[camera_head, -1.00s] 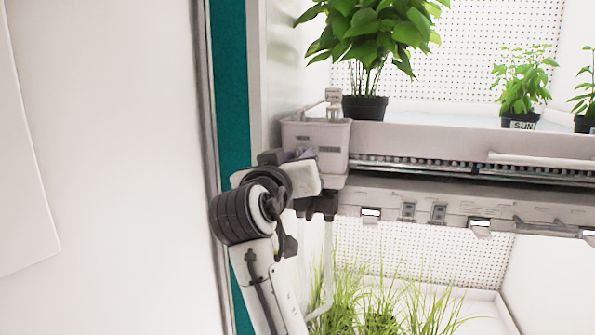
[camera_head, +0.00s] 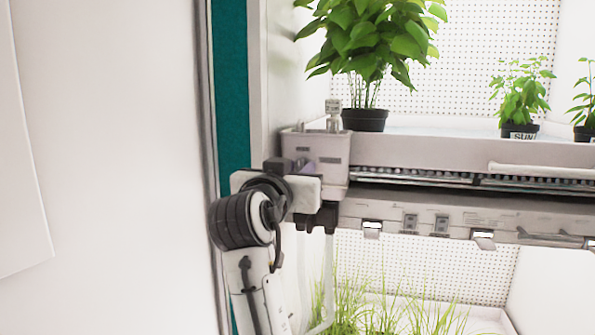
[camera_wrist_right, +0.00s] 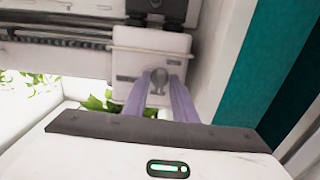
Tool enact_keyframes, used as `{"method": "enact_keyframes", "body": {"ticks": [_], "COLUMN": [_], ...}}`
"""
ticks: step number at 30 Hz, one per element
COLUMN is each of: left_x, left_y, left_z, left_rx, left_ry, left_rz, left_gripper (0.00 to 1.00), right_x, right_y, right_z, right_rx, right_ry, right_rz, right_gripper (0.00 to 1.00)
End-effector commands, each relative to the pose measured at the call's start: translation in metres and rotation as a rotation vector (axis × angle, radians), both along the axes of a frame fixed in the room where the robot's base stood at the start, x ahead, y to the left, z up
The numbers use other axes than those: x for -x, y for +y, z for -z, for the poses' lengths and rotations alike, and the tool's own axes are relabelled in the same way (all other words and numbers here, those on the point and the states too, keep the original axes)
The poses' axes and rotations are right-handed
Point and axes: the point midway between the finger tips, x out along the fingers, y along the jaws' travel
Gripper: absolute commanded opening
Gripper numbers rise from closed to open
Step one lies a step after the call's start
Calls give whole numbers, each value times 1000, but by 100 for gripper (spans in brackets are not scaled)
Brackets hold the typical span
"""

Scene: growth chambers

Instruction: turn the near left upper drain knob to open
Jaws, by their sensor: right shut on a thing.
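The upper drain box (camera_head: 335,146), a pale tub, hangs at the left front corner of the upper shelf. It also shows in the right wrist view (camera_wrist_right: 124,42). A grey rounded drain knob (camera_wrist_right: 158,76) is on its front face. My right gripper (camera_wrist_right: 164,88) has its two purple fingers on either side of the knob and is shut on it. In the head view my right gripper (camera_head: 303,164) is at the box front, and my wrist hides the knob. My left gripper is not in view.
A leafy potted plant (camera_head: 366,118) stands on the upper tray just behind the box. The chamber's teal side panel (camera_head: 231,90) and a white wall are close on the left. Grass-like plants (camera_head: 390,305) grow on the shelf below.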

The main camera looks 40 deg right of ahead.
Motion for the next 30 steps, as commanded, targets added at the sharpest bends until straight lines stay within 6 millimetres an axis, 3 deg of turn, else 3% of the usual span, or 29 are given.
{"method": "enact_keyframes", "body": {"ticks": [13, 24, 30], "left_x": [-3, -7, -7], "left_y": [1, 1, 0], "left_z": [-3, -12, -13], "left_rx": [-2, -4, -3], "left_ry": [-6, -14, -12], "left_rz": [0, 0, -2], "left_gripper": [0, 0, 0], "right_x": [0, 0, 0], "right_y": [0, 0, 0], "right_z": [-8, -76, -98], "right_rx": [1, 0, 0], "right_ry": [-3, -6, -4], "right_rz": [-1, -2, -1], "right_gripper": [28, 28, 28]}}
